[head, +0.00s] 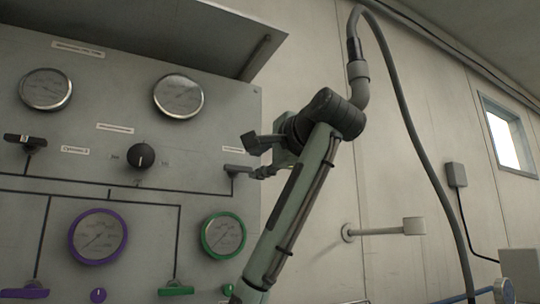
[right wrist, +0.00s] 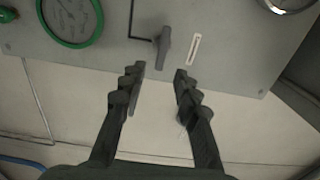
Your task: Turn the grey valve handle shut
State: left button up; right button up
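The grey valve handle (head: 235,170) is a small lever at the right end of a dark line on the panel (head: 205,130). It looks roughly level in the head view. My right gripper (head: 251,156) is open just right of it, at the panel's right edge. In the right wrist view the handle (right wrist: 163,46) stands just beyond the gap between the two open fingertips (right wrist: 158,70). Nothing is between the fingers, and they look clear of the handle. My left gripper is in neither view.
Green (head: 223,235) and purple (head: 98,236) gauges sit lower on the panel, with green and purple levers under them. A black lever (head: 24,140) and black knob (head: 141,156) are further left. A wall post (head: 385,230) juts out at right.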

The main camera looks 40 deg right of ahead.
jog(key=v, duration=0.5)
jog(key=shift+s+a, duration=0.1)
jog(key=shift+s, duration=0.3)
jog(key=shift+f, duration=0.1)
